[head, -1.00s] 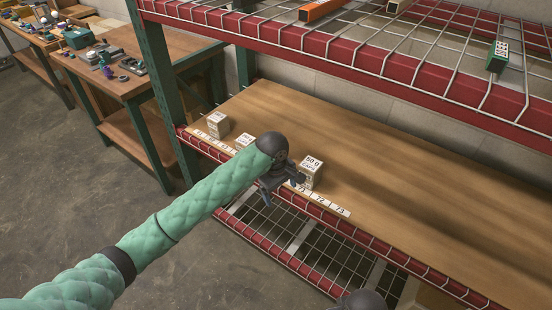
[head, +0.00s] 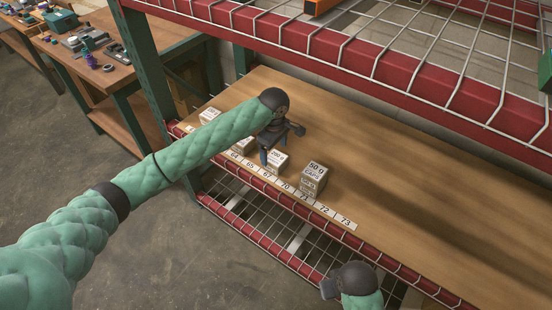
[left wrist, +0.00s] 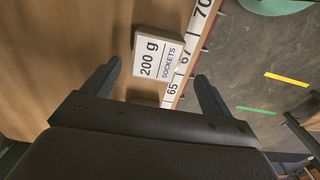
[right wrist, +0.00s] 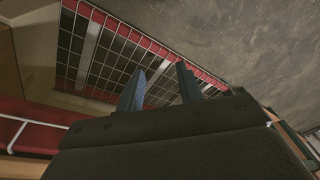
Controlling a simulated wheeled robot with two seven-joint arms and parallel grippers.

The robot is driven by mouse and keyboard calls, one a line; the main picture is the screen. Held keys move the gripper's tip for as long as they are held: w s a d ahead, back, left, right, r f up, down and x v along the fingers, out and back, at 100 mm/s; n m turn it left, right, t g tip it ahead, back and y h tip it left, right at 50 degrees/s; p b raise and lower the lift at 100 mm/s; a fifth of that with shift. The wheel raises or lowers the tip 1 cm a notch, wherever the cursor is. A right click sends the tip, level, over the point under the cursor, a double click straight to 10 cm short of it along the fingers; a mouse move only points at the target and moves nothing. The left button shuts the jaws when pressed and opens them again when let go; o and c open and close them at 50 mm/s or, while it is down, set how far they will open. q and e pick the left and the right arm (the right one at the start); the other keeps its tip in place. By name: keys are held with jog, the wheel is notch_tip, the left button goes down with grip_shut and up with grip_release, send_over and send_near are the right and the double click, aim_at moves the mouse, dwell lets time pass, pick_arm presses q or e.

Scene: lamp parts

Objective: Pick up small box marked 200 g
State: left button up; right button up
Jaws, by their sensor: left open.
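The small white box marked 200 g (head: 277,161) stands on the wooden shelf near its front edge. In the left wrist view its top label reads 200 g SOCKETS (left wrist: 158,56). My left gripper (head: 270,147) is over the shelf just behind this box and partly overlaps it in the head view. In the left wrist view the left gripper (left wrist: 158,76) is open, with the box ahead, across the gap between its fingertips and not gripped. My right gripper (right wrist: 161,70) is open and empty, over the lower wire rack.
A 50 g box (head: 313,178) stands just right of the 200 g box. Other boxes (head: 243,146) (head: 209,116) stand to the left. Number labels (head: 321,208) line the red front edge. A wire shelf (head: 400,50) hangs above. The right of the wooden shelf is clear.

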aim_at(276, 158)
pick_arm(q)
jog(key=shift+w+f, duration=0.2)
jog(key=shift+f, duration=0.5)
jog(key=f, duration=0.1)
jog(key=f+p, duration=0.1)
jog(key=f, duration=0.1)
jog(key=shift+d+f, duration=0.3)
jog(key=shift+f, duration=0.55)
jog(key=c, duration=1.2)
pick_arm(e)
notch_tip(276, 158, down, 7)
jog(key=w, duration=0.1)
